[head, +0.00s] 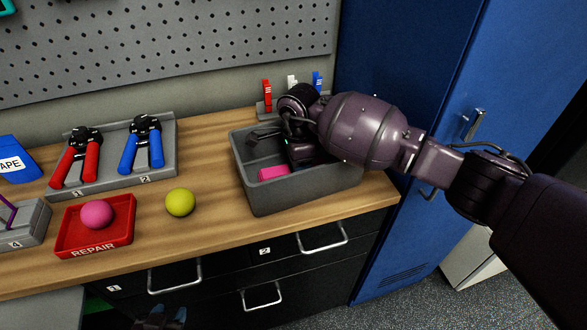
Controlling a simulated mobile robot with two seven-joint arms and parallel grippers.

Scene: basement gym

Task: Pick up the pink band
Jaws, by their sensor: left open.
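A pink band (273,173) lies in the grey bin (262,202) at the right end of the workbench; it looks like a small folded block. My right arm reaches in from the right over the bin. My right gripper (283,147) is down inside the bin, just above and behind the pink band. Its fingers are dark and partly hidden, so I cannot tell if they touch the band or how far apart they are. My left gripper (165,318) is open at the bottom edge, in front of the drawers, far from the bin and mostly cut off.
A yellow ball (180,202) lies on the bench left of the bin. A red REPAIR tray (85,242) holds a pink ball (96,214). Red and blue pliers (143,145) lie in a grey rack. Red, white and blue items stand behind the bin. A blue locker (440,100) is at right.

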